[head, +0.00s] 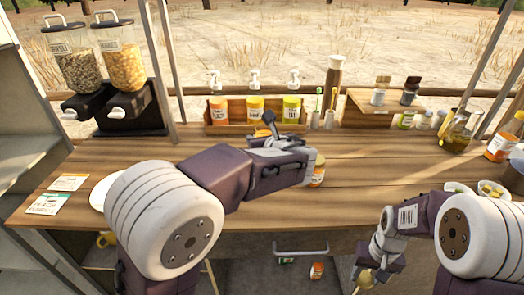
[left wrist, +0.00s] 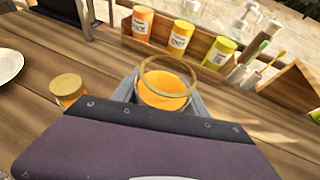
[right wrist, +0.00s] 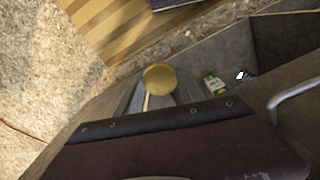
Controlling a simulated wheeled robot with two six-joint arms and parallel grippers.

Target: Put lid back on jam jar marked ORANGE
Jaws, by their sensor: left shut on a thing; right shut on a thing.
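An open glass jar (left wrist: 165,92) with orange contents is between the fingers of my left gripper (left wrist: 165,105). Its bare glass rim shows, with no lid on it. In the head view the jar (head: 318,171) shows at the right end of that gripper, over the counter; its label is too small to read. My right gripper (right wrist: 150,98) is shut on a round gold lid (right wrist: 160,78). In the head view this lid (head: 366,278) is low, in front of the counter's front edge. A second jar with a gold lid (left wrist: 68,86) stands left of my left gripper.
The wooden counter (head: 400,180) is clear right of the held jar. A rack of pump bottles (head: 255,110) and dispensers (head: 107,75) stand behind. A plate (head: 103,193) is at left, small bowls (head: 488,188) at right. A metal handle (head: 300,252) lies below the counter edge.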

